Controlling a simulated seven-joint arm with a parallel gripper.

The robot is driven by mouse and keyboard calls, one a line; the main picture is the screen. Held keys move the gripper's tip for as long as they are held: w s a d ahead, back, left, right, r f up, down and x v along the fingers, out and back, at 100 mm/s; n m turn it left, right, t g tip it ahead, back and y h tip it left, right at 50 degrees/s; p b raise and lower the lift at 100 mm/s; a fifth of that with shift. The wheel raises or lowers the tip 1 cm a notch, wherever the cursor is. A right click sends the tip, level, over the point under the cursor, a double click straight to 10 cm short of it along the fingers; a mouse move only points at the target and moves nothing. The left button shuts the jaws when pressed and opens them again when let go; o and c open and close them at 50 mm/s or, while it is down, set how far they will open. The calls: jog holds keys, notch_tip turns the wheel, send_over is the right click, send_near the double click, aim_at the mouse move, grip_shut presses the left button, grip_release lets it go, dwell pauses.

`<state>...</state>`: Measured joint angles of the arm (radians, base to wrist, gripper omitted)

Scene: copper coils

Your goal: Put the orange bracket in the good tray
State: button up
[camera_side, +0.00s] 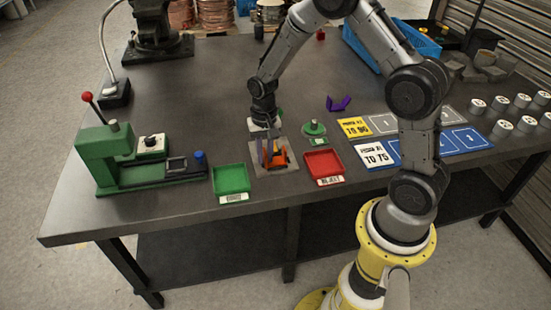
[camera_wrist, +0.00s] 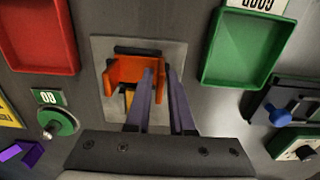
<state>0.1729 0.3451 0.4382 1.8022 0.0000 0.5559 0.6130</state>
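The orange bracket (camera_side: 280,157) sits on a light grey square plate (camera_side: 289,168) on the bench. It also shows in the wrist view (camera_wrist: 124,72), with its back wall at the top and its sides pointing toward my gripper. My gripper (camera_side: 267,158) is low over the bracket, fingers pointing down. In the wrist view its two purple-grey fingers (camera_wrist: 161,72) are apart, one on each side of the bracket's right side wall; contact is unclear. The good tray (camera_side: 231,179) is green and empty, left of the plate in the side view and upper right in the wrist view (camera_wrist: 246,48).
A red reject tray (camera_side: 324,165) lies right of the plate. A green round gauge (camera_side: 314,129) stands behind it, with a purple bracket (camera_side: 338,104) farther back. A green press (camera_side: 105,155) is at the left. Numbered mats and white-topped cylinders are at the right.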

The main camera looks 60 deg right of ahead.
aim_at(265, 151)
grip_shut()
jog(key=shift+r, duration=0.1)
jog(key=shift+r, duration=2.45)
jog(key=shift+r, duration=0.1)
jog(key=shift+r, duration=1.4)
